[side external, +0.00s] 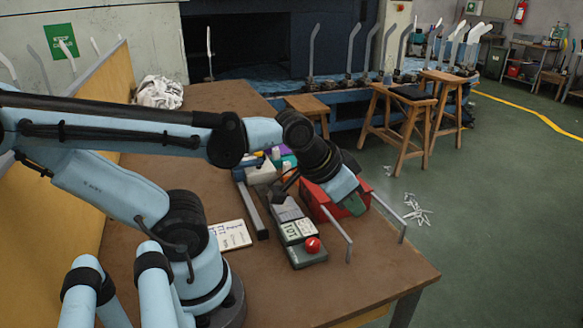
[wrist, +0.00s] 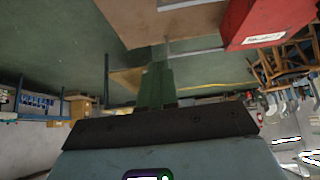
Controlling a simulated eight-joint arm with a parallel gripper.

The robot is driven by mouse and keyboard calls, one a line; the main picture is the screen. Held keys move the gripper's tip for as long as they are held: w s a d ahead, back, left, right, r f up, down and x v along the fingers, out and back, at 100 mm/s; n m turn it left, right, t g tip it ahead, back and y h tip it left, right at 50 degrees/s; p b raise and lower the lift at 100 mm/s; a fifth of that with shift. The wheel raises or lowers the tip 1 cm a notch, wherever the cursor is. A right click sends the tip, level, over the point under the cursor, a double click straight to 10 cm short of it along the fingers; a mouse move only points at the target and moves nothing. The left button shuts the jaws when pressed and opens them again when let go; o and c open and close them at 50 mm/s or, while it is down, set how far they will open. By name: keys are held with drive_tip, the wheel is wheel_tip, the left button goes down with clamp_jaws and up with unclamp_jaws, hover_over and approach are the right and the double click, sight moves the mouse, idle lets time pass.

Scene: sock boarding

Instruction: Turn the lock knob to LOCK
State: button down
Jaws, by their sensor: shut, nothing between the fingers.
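A grey control box (side external: 293,232) lies on the brown table, with white label panels and a red round knob (side external: 312,245) at its near end. I cannot make out a marked lock knob or any LOCK lettering at this size. My gripper (side external: 355,204) is above the table's right side, to the right of the control box and apart from it, by a red box (side external: 318,203). Its green fingers are together and empty; they also show in the wrist view (wrist: 156,75), pointing past the table edge.
Two thin metal rails (side external: 337,233) stand near the table's right edge. A printed card (side external: 229,236) lies by my base. Colourful items (side external: 268,165) sit behind the control box. A white cloth pile (side external: 158,92) lies at the far left. The table's near right is clear.

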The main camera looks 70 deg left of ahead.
drive_tip(key=c, duration=1.8)
unclamp_jaws()
drive_tip(key=shift+c, duration=0.2)
drive_tip(key=shift+o, duration=2.4)
drive_tip(key=shift+a+n, duration=0.15)
drive_tip(key=shift+n, duration=0.25)
drive_tip(key=shift+o, duration=1.2)
drive_tip(key=shift+s+a+n+g, duration=0.1)
drive_tip(key=shift+a+n+g, duration=0.1)
drive_tip(key=shift+n+g, duration=0.35)
drive_tip(key=shift+o, duration=0.3)
drive_tip(key=shift+s+a+f+n, duration=0.1)
drive_tip(key=shift+a+n, duration=0.1)
drive_tip(key=shift+n, duration=0.45)
drive_tip(key=shift+s+a+n, duration=0.1)
drive_tip(key=shift+a+n, duration=0.05)
drive_tip(key=shift+n, duration=0.45)
drive_tip(key=n+g, duration=0.6)
drive_tip(key=n, duration=1.2)
hover_over(313, 241)
drive_tip(key=shift+f, duration=5.65)
